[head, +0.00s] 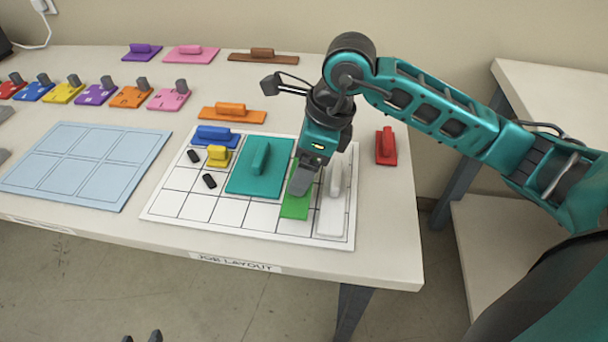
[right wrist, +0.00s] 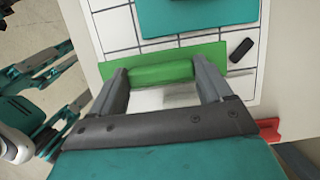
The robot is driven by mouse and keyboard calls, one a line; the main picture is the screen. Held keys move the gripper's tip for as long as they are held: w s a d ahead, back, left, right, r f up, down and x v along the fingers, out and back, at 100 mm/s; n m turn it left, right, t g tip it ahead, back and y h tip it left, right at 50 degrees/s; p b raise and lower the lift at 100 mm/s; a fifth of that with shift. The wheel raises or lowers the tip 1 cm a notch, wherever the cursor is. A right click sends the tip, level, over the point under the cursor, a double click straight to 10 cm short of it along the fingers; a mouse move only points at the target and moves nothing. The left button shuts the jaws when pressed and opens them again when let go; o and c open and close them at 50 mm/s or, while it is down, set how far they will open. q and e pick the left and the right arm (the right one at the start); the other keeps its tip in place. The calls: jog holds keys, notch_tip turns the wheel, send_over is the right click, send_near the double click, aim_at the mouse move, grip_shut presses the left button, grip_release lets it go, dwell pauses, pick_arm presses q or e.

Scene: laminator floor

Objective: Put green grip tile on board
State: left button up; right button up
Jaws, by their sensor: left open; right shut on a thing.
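The green grip tile (head: 294,206) is over the white gridded board (head: 208,207), between a large teal tile (head: 244,182) and a white tile (head: 331,216). My right gripper (head: 301,184) is shut on its green handle, which shows between the two fingers in the right wrist view (right wrist: 162,73). The tile lies flat, on or very close to the board; I cannot tell if it touches. The gripper hides part of it in the head view. My left gripper (head: 142,337) shows only its fingertips at the bottom edge, apart and empty, away from the board.
On the board are a blue tile (head: 213,134), a yellow tile (head: 217,157) and two black pieces. An orange tile (head: 232,113) stands behind it and a red tile (head: 386,150) to its right. A light blue panel (head: 60,180) lies left. Several tiles line the back.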

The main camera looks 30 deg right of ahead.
notch_tip(320, 180, down, 3)
jog(key=shift+f, duration=0.15)
jog(key=shift+f+b, duration=0.25)
jog(key=shift+b, duration=0.2)
jog(key=o, duration=1.3)
jog(key=shift+r, duration=0.1)
jog(key=shift+r, duration=0.15)
